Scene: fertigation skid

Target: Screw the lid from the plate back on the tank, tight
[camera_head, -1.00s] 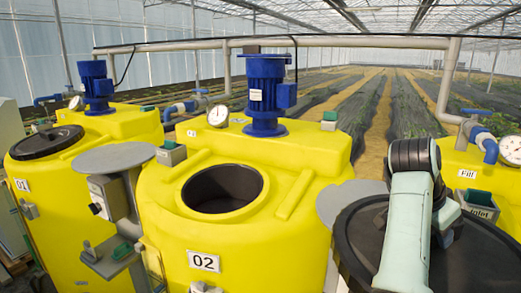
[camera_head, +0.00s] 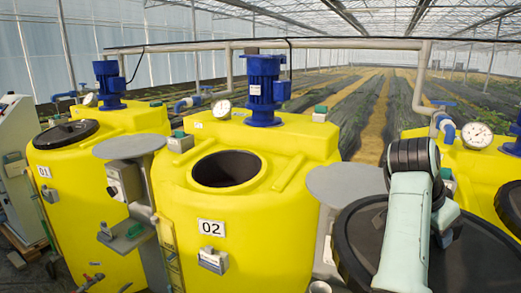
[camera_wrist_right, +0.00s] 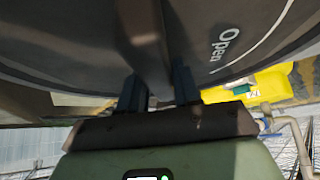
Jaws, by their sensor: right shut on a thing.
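My right gripper (camera_wrist_right: 158,92) is shut on the raised grip bar of a large black lid (camera_wrist_right: 85,35), with the word "Open" beside it. In the head view this lid (camera_head: 460,255) is at lower right, under my right arm, which hides the fingers. The lid is in front of the right side of the scene, apart from the tank's mouth. Yellow tank 02 (camera_head: 185,215) stands in the middle with its round dark mouth (camera_head: 228,170) uncovered. A bare grey round plate (camera_head: 345,184) is between tank and lid. My left gripper is not in view.
Another grey plate (camera_head: 130,146) stands between tank 02 and tank 01 (camera_head: 75,215), which wears a black lid (camera_head: 66,134). A blue motor (camera_head: 263,90) rises behind the open mouth. A third yellow tank (camera_head: 468,165) is partly hidden behind my arm.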

